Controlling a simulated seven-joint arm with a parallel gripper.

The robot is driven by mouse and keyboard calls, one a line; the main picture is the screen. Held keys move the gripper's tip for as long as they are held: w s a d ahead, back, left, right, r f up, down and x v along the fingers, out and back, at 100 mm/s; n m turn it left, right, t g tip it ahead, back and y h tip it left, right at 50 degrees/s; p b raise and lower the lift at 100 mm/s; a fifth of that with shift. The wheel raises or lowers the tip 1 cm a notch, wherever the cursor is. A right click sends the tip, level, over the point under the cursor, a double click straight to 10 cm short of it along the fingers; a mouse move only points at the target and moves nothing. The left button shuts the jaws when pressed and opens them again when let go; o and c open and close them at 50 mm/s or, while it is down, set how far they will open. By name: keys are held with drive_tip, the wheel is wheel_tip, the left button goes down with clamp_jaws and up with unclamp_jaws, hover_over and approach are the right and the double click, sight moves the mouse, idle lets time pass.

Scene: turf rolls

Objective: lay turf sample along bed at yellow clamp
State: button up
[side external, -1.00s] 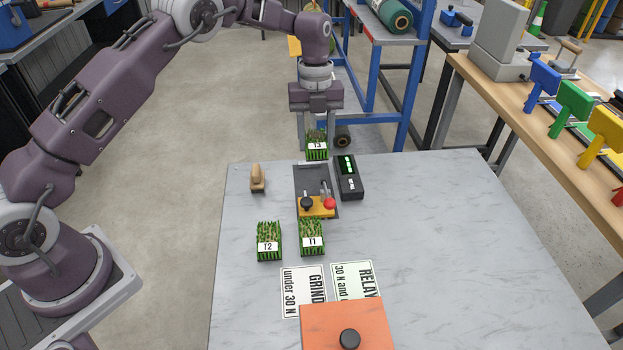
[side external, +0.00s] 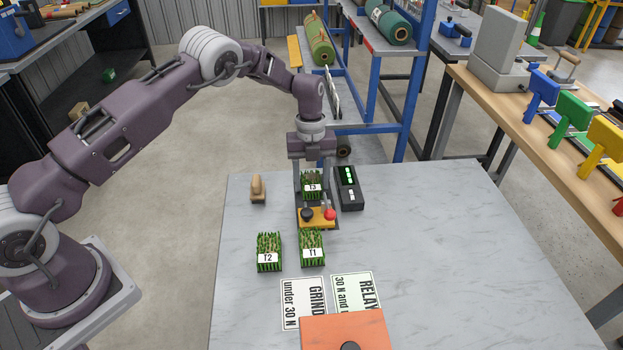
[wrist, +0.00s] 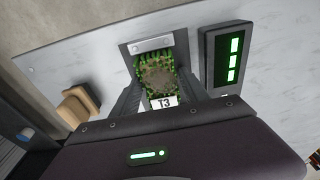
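Turf sample T3 (side external: 312,184) is a small green grassy block with a brown top and a white label. My gripper (side external: 311,190) has one finger on each side of it and looks shut on it. In the wrist view T3 (wrist: 158,77) sits between the fingers (wrist: 160,92), lined up with the bed. The grey bed (wrist: 152,46) lies under T3; whether T3 touches it I cannot tell. The yellow clamp (side external: 318,218), with a black knob and a red knob, is at the bed's near end, just in front of T3.
A black box with green lights (side external: 349,187) stands close to the bed's right. A wooden-handled tool (side external: 258,189) lies left. Samples T1 (side external: 312,247) and T2 (side external: 269,252) stand in front, before two printed signs (side external: 304,303) and an orange block (side external: 345,332). The table's right side is clear.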

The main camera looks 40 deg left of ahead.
drive_tip(key=shift+o, duration=0.9)
wheel_tip(320, 180, up, 12)
drive_tip(key=w+a, duration=0.1)
drive_tip(key=shift+r, duration=0.2)
wheel_tip(320, 180, up, 12)
drive_tip(key=n+t, duration=0.2)
drive_tip(key=n, duration=0.4)
hover_over(311, 176)
drive_tip(key=s, duration=0.5)
drive_tip(key=s+d+r+n+t, duration=0.1)
drive_tip(key=s+r+n, duration=0.6)
drive_tip(key=s+r, duration=0.3)
drive_tip(key=s+f+n+t, duration=0.1)
drive_tip(key=s+f+n, duration=0.1)
drive_tip(key=s+n, duration=0.5)
drive_tip(key=s+f+n+t+y, duration=0.1)
drive_tip(key=s+n, duration=0.6)
drive_tip(key=s, duration=0.9)
drive_tip(key=shift+d+f+t, duration=0.35)
drive_tip(key=shift+f+t, duration=0.15)
drive_tip(key=shift+t, duration=0.3)
